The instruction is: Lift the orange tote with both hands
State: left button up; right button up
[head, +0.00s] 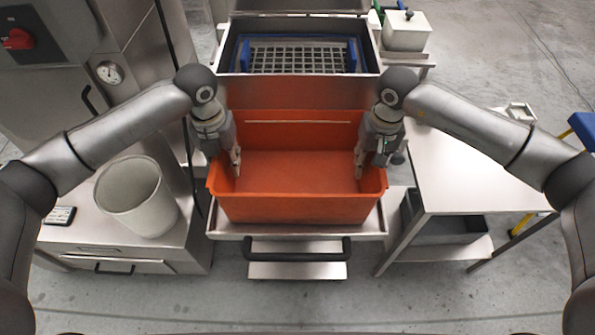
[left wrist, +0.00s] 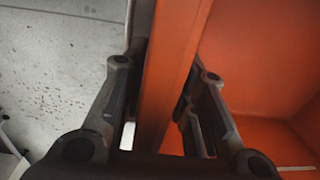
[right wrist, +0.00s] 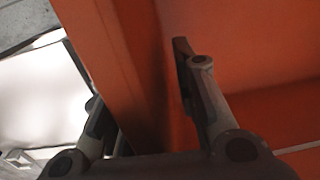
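The orange tote (head: 297,208) sits upright on a metal shelf below the grated basin; its inside looks empty. My left gripper (head: 235,165) is at the tote's left side wall. My right gripper (head: 360,168) is at the tote's right side wall. In the right wrist view its fingers (right wrist: 145,100) straddle the wall (right wrist: 120,70), with a visible gap at the inner finger. The outer finger is partly hidden by the wall.
A white bucket (head: 137,200) stands on the bench at the left. A metal table (head: 465,180) is close at the right. The grated basin (head: 300,57) is behind the tote. A dark handle bar (head: 297,250) crosses in front, with open floor beyond it.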

pick_arm(q)
grip_shut()
pick_arm(e)
grip_shut()
pick_arm(q)
jog(key=shift+r, duration=0.15)
pick_arm(e)
jog(key=shift+r, duration=0.15)
